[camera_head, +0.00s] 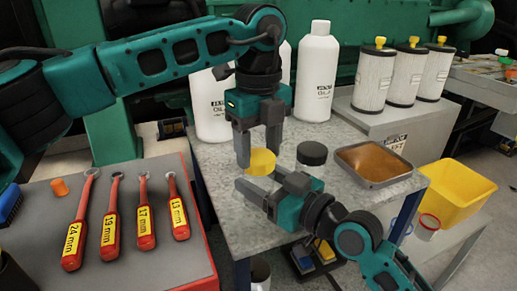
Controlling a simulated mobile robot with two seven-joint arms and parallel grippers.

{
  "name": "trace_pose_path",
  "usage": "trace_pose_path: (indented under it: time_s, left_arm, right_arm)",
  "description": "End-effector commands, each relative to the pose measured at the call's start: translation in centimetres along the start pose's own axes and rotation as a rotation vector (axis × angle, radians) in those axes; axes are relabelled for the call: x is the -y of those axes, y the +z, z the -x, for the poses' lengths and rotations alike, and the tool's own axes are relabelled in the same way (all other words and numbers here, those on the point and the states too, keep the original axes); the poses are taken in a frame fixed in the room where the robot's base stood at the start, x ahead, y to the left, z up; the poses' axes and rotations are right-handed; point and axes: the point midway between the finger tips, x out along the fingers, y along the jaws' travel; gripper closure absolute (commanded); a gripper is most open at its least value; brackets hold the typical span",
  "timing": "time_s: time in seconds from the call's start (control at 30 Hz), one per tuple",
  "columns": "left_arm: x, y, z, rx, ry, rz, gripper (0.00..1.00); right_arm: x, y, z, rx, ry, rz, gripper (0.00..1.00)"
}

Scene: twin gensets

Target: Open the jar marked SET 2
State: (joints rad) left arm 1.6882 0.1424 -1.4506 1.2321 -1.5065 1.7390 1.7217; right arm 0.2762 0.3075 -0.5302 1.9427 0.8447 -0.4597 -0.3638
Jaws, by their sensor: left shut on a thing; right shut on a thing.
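A yellow round lid (262,161) shows on the grey metal table, between my two grippers. My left gripper (258,152) points down from above, its fingers shut on the yellow lid. My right gripper (257,190) comes in low from the front right and is shut on what seems to be the jar under that lid; the jar body is mostly hidden. A second jar with a black lid (312,153) stands just to the right, apart from the yellow lid. No SET 2 mark is readable on either.
White oil bottles (316,75) stand behind, close to my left gripper. A shallow tray of amber liquid (373,163) is at the right of the table (225,165). Labelled wrenches (110,220) lie on the left bench. Filters (374,75) and a yellow bin (455,190) are right.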

Motion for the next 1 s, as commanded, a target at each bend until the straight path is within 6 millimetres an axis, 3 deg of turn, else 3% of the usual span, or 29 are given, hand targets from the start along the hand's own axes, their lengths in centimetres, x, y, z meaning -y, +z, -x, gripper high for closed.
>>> trace_pose_path:
  time_s: [0.77, 1.0]
  left_arm:
    - [0.0, 0.0, 1.6, 0.000, -0.001, -0.001, 0.81]
    - [0.1, 0.0, 4.2, 0.002, -0.003, 0.000, 0.81]
  right_arm:
    - [0.0, 0.3, 0.0, 0.007, 0.000, -0.001, 1.00]
    - [0.0, 0.3, 0.0, 0.007, -0.001, -0.001, 1.00]
